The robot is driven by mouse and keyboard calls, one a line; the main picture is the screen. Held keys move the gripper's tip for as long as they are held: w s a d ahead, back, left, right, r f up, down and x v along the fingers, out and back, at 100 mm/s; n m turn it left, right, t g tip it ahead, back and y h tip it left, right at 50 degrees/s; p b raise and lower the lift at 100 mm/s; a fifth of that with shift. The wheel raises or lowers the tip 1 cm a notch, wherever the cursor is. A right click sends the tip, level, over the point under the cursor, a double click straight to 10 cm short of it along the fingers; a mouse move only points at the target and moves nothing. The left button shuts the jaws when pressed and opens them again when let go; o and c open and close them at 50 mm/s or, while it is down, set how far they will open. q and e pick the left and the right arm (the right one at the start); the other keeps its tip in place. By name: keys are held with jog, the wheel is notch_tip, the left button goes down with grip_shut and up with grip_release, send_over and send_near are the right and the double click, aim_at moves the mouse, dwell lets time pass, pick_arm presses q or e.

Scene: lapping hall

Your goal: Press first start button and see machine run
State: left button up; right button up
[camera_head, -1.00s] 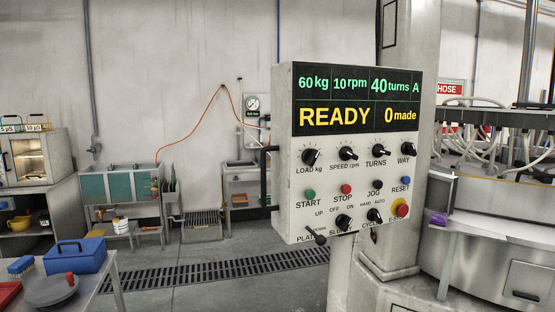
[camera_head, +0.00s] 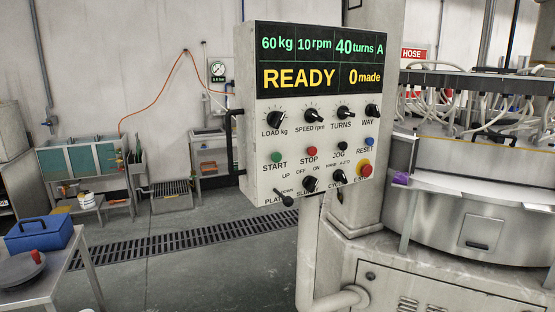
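The control panel (camera_head: 248,110) is a pale box in the middle of the head view. Its display (camera_head: 325,62) reads 60 kg, 10 rpm, 40 turns A, READY and 0 made. The green START button (camera_head: 276,157) is at the left of the button row, with the red STOP button (camera_head: 312,151) to its right. The machine (camera_head: 455,215) is a round pale body at the right, with hoses above it. Neither of my grippers is in view, and nothing touches the panel.
A table (camera_head: 75,268) at the lower left holds a blue box (camera_head: 40,233) and a grey disc with a red knob (camera_head: 22,268). A floor grate (camera_head: 165,240) crosses open floor left of the panel. A cabinet (camera_head: 440,290) stands below the machine.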

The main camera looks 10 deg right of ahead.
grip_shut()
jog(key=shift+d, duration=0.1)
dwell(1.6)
